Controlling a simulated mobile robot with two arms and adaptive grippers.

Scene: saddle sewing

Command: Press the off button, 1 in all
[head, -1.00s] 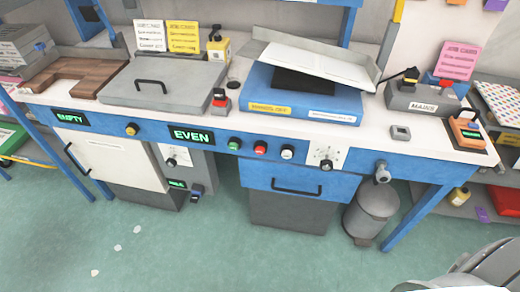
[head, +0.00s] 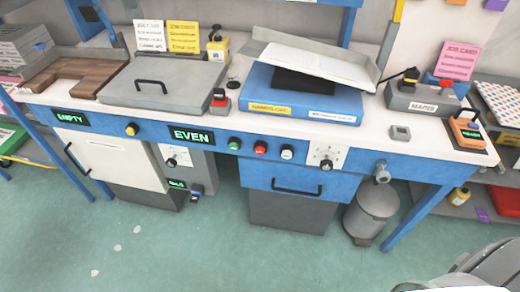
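Three round buttons sit on the blue front panel of the bench: a green button (head: 234,143), a red button (head: 260,147) and a white button (head: 287,152). A yellow button (head: 131,129) is further left on the same panel. I cannot read any label that marks one of them as off. A small box with a red top (head: 220,100) stands on the bench, and a grey box (head: 422,97) carries a label that seems to read MAINS. Neither of my grippers shows, so their distance to the buttons cannot be seen.
A green-lit display reads EVEN (head: 191,135); another reads EMPTY (head: 70,119). A dial (head: 326,163) is right of the buttons. A grey bin (head: 371,212) stands below right. The floor in front is mostly clear.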

